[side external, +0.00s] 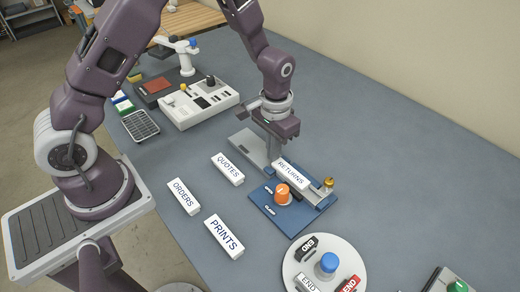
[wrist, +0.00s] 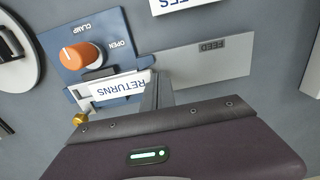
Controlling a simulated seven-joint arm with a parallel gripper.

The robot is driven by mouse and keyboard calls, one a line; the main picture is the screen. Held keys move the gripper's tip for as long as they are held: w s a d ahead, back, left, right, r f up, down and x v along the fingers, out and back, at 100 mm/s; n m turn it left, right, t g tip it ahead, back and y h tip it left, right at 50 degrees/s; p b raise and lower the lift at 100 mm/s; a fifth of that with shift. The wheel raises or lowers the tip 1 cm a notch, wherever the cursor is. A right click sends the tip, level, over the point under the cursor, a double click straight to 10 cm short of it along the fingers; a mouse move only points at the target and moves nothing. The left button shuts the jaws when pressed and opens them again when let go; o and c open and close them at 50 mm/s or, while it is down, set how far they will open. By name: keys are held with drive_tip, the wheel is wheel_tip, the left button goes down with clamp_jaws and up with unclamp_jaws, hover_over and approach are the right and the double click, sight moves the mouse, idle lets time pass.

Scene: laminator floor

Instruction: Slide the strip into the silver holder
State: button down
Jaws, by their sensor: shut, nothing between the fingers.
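The white strip marked RETURNS (side external: 291,174) lies on the blue clamp base, in line with the grey feed plate (side external: 245,147). In the wrist view the strip (wrist: 122,87) has its left end at a silver holder (wrist: 84,89) beside the orange knob (wrist: 78,57); how far it sits inside is unclear. My gripper (side external: 273,150) is shut and empty, low over the feed plate. In the wrist view its fingertips (wrist: 157,90) are right at the strip's near end; I cannot tell whether they touch it.
White blocks marked QUOTES (side external: 227,169), ORDERS (side external: 184,197) and PRINTS (side external: 223,236) lie to the left on the blue-grey table. A round white dial plate (side external: 308,262) with a blue knob stands in front. A brass knob (side external: 328,183) is at the clamp's far right end.

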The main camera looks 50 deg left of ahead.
sight(284, 167)
drive_tip(key=shift+d, duration=1.25)
drive_tip(key=shift+d, duration=0.75)
drive_tip(key=shift+a+r, duration=0.1)
drive_tip(key=shift+a, duration=0.45)
wheel_tip(284, 167, up, 12)
idle(0.3)
